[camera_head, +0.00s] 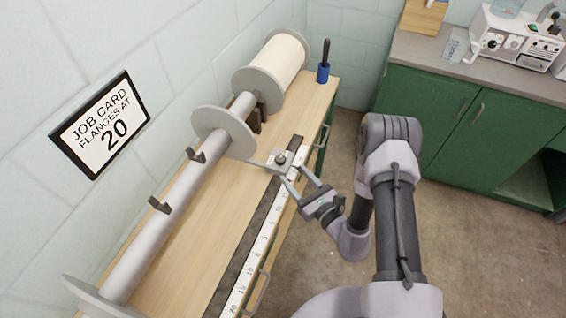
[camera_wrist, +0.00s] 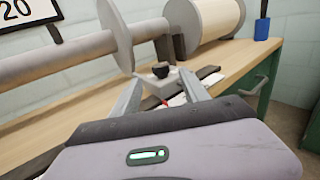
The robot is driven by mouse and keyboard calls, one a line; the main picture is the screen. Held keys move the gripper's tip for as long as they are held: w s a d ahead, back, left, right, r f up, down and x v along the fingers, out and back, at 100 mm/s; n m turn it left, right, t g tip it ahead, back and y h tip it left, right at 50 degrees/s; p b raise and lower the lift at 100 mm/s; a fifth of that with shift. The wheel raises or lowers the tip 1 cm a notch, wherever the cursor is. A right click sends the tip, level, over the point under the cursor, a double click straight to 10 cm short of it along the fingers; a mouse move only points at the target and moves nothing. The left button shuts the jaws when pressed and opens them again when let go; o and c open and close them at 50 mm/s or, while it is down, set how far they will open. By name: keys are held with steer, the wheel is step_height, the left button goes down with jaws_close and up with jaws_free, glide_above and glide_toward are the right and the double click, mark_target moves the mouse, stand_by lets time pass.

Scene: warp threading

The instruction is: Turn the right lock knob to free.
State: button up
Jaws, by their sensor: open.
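The right lock knob (camera_head: 281,158) is a small dark knob on top of a pale grey block (camera_head: 272,167), which sits on the rail near the right flange. In the wrist view the knob (camera_wrist: 160,70) shows between and beyond my fingertips, above its block. My gripper (camera_head: 291,173) is open, with its two fingers reaching toward the block from the front right. In the wrist view my gripper (camera_wrist: 160,82) has its fingers spread and nothing between them that I can see as held. I cannot tell which way the knob is turned.
The grey beam (camera_head: 165,215) with its round flanges (camera_head: 222,130) lies along the wall side of the wooden bench (camera_head: 185,250). A numbered scale (camera_head: 250,262) runs along the front. A job card (camera_head: 102,124) reads flanges at 20. A blue cup (camera_head: 323,73) stands at the far end.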

mark_target(284, 163)
steer(key=b+x, duration=0.1)
steer(key=x, duration=0.6)
jaws_close()
